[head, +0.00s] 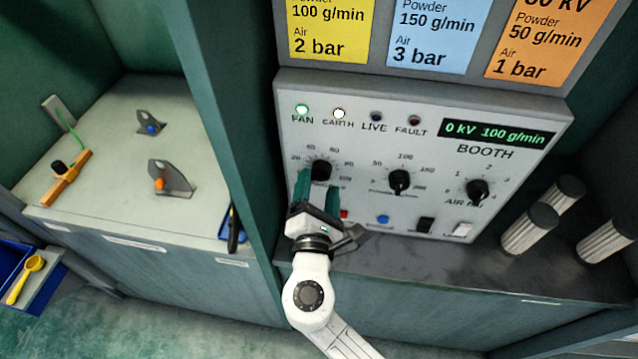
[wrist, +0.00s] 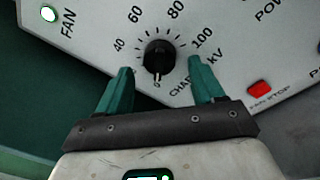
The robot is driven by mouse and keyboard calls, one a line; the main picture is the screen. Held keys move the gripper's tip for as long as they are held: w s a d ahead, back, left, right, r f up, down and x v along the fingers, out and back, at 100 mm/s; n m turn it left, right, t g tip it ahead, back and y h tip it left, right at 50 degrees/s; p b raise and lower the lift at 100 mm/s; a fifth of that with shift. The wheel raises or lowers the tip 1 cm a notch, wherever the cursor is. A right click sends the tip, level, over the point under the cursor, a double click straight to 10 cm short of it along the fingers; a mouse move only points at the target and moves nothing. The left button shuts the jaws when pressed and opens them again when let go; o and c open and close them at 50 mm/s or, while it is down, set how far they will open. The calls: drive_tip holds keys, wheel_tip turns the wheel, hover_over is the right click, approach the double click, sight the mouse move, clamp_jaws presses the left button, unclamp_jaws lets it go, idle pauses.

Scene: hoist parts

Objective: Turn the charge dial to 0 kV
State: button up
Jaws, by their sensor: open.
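The charge dial (head: 320,169) is a black knob on the grey booth panel, with a scale up to 100 kV around it. In the wrist view the dial (wrist: 159,56) has a pale mark at its lower edge, pointing down toward my gripper. The booth display (head: 497,133) reads 0 kV and 100 g/min. My gripper (head: 317,187) is open in front of the panel. In the wrist view its green fingers (wrist: 160,82) stand left and right below the dial, with visible gaps to the knob. The left finger may cover part of the scale.
The powder dial (head: 399,180) and air dial (head: 477,190) are to the right. A red fan stop button (wrist: 259,89) is close to the right finger. The fan lamp (head: 302,109) is green and the earth lamp (head: 339,113) white. A dark post (head: 225,100) stands left.

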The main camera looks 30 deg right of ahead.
drive_tip(key=b+v, duration=0.1)
drive_tip(key=v, duration=0.8)
drive_tip(key=shift+b, duration=0.4)
drive_tip(key=shift+s, duration=0.1)
